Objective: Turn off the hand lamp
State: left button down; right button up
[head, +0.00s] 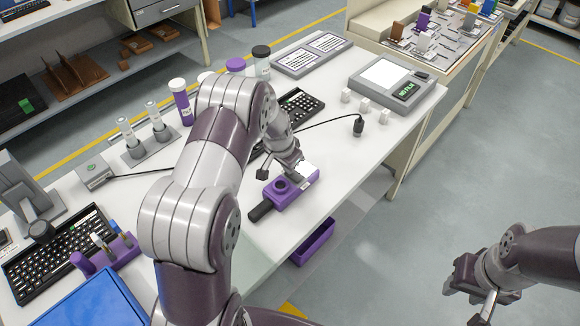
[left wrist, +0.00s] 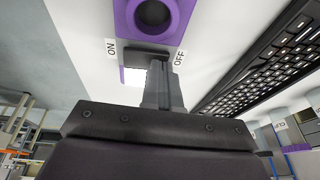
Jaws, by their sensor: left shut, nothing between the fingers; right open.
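The purple hand lamp (head: 291,194) lies on the white table with its black handle (head: 262,211) toward the front left. In the left wrist view, the lamp (left wrist: 128,18) shows a dark round hole, with an ON label (left wrist: 111,48) on the left and an OFF label (left wrist: 180,58) on the right. My left gripper (head: 285,169) is shut and empty, low over the lamp's far side. Its fingertips (left wrist: 155,62) are between the labels, closer to OFF; they hide the switch area, and contact is unclear. My right gripper (head: 472,285) is open and empty, off the table at right.
A black keyboard (head: 298,106) lies behind the lamp. A device with a screen (head: 390,82) and small white cubes (head: 363,104) stand at the back right. A dark plug-like object with a cable (head: 358,127) stands right of the lamp. A purple bin (head: 314,243) is below the table edge.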

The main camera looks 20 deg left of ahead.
pick_arm(q)
jog(key=shift+f+p, duration=0.1)
jog(key=shift+p, duration=0.45)
pick_arm(e)
jog(key=shift+f, duration=0.1)
pick_arm(q)
jog(key=shift+d, duration=0.1)
jog(key=shift+s+d+p, duration=0.25)
jog(key=shift+d+p, duration=0.05)
jog(key=shift+d, duration=0.35)
pick_arm(e)
jog(key=shift+r, duration=0.25)
pick_arm(q)
jog(key=shift+r, duration=0.2)
